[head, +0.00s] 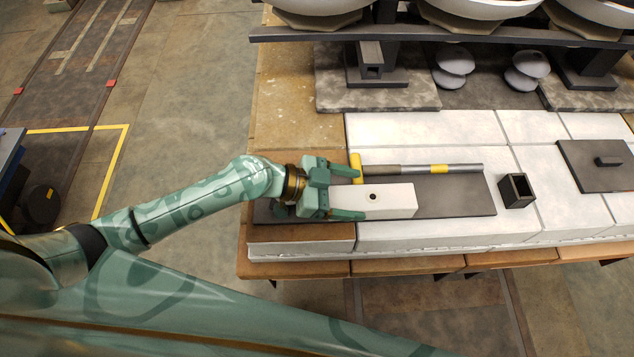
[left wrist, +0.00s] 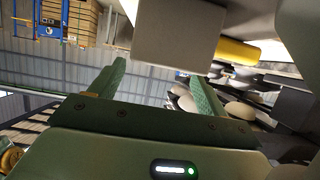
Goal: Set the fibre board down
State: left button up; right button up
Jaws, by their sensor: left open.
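A white rectangular block with a dark round hole, seemingly the fibre board (head: 390,203), lies flat on a dark grey plate (head: 465,195). My left gripper (head: 357,194) is open at the block's left end, with one finger along the near side and the other by the far side. In the left wrist view, the open fingers (left wrist: 155,88) show with a grey block face (left wrist: 172,35) just beyond them. I cannot tell if either finger touches the block. My right gripper is out of view.
A grey rod with a yellow head (head: 357,168) lies just behind the block. A small dark open box (head: 516,190) and a dark lidded plate (head: 600,165) stand to the right. Racked insulator stacks (head: 455,60) are at the back.

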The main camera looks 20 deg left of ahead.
pick_arm(q)
jog(key=v, duration=0.8)
